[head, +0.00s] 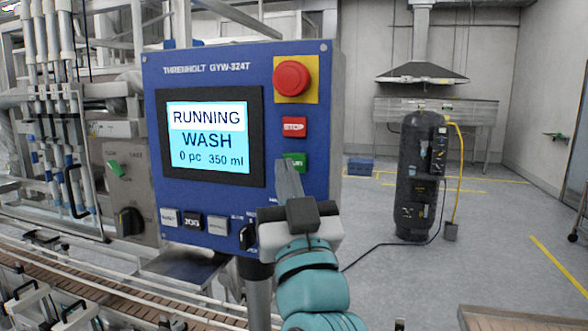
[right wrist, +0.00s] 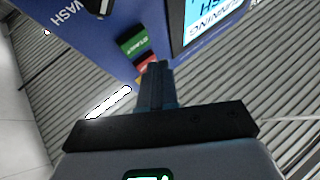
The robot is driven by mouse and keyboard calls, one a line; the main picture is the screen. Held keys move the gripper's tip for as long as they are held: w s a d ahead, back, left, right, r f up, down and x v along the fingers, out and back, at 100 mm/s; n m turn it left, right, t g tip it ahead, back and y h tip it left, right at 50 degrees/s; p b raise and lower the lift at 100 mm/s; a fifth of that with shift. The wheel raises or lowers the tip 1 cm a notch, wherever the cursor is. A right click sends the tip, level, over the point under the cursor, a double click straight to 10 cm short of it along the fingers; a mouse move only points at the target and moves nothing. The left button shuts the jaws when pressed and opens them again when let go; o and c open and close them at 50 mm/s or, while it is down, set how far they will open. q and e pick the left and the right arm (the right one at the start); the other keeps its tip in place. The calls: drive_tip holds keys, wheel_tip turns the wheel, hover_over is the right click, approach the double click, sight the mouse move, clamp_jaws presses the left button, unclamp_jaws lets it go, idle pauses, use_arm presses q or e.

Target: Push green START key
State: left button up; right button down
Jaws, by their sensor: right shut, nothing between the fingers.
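The green START key (head: 296,162) is on the blue control panel (head: 215,80), below the red STOP key (head: 293,127). My right gripper (head: 288,172) is shut and empty, its fingertips over the lower left part of the green key in the head view. In the right wrist view the green key (right wrist: 132,42) shows beside the shut fingertips (right wrist: 158,66). I cannot tell whether the tips touch the key. The screen (head: 208,137) reads RUNNING, WASH, 0 pc, 350 ml. My left gripper is not in view.
A red emergency button (head: 292,78) on a yellow plate sits above the STOP key. Smaller keys (head: 192,221) and a black knob (head: 247,236) are low on the panel. A conveyor (head: 90,283) runs below left. The floor at right is open, with a black tank (head: 413,180) farther back.

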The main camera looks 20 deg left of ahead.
drive_tip(key=s+b, duration=0.1)
drive_tip(key=s, duration=0.2)
drive_tip(key=shift+s, duration=0.35)
idle(0.5)
